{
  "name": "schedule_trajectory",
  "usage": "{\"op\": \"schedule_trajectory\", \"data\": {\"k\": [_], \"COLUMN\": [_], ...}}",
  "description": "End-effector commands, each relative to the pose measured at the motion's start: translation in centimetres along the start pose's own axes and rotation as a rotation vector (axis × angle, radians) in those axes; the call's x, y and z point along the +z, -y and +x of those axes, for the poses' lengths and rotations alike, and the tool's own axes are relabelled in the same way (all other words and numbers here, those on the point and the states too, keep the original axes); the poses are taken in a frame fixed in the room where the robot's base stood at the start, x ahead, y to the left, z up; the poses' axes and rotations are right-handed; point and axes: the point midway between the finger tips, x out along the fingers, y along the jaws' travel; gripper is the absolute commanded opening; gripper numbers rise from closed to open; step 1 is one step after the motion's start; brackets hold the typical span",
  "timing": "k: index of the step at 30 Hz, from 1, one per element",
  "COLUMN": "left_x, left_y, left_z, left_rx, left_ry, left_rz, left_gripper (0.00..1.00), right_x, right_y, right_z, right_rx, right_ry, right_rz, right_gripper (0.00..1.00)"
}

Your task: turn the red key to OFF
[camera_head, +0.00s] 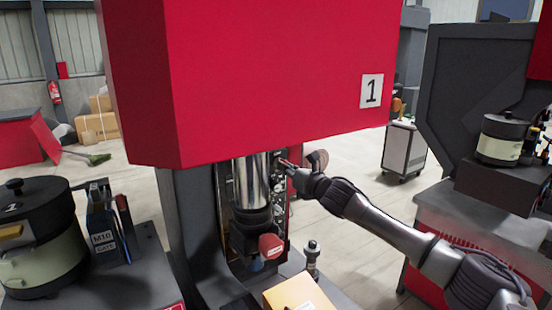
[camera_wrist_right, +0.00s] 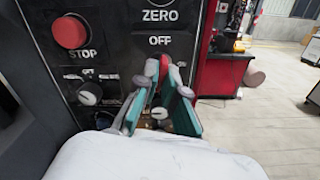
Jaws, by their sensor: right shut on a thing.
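The red key (camera_wrist_right: 164,64) shows between my right gripper's fingers, just under the OFF label on the dark control panel (camera_wrist_right: 115,20) in the right wrist view. My right gripper (camera_wrist_right: 158,88) is shut on the key, with its teal-padded fingers on either side of it. In the head view my right gripper (camera_head: 290,170) reaches in from the right to the side of the red machine (camera_head: 270,70). The panel's face and most of the key are hidden there. My left gripper is not in view.
A red STOP button (camera_wrist_right: 70,32) and a selector knob (camera_wrist_right: 90,93) sit left of the key. In the head view a yellow box (camera_head: 300,296) and a lidded feeder bowl (camera_head: 40,235) stand in front. Open floor lies at the right, with a cart (camera_head: 403,150).

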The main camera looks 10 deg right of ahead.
Motion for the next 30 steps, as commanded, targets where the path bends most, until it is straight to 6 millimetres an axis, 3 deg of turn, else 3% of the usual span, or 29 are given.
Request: {"op": "schedule_trajectory", "data": {"k": [11, 20, 27, 30], "left_x": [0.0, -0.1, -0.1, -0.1], "left_y": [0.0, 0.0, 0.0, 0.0], "left_z": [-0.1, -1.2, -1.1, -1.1], "left_rx": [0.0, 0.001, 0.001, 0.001], "left_ry": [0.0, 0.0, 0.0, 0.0], "left_rz": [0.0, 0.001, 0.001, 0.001], "left_gripper": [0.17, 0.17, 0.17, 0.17], "right_x": [-0.1, 0.0, -0.1, -0.1], "right_y": [0.1, 0.1, 0.1, 0.1], "right_z": [0.0, 0.0, 0.0, 0.0], "right_rx": [-0.001, -0.001, -0.001, -0.001], "right_ry": [-0.001, -0.002, -0.001, -0.001], "right_rz": [-0.035, -0.329, -0.355, -0.354], "right_gripper": [0.0, 0.0, 0.0, 0.21]}}
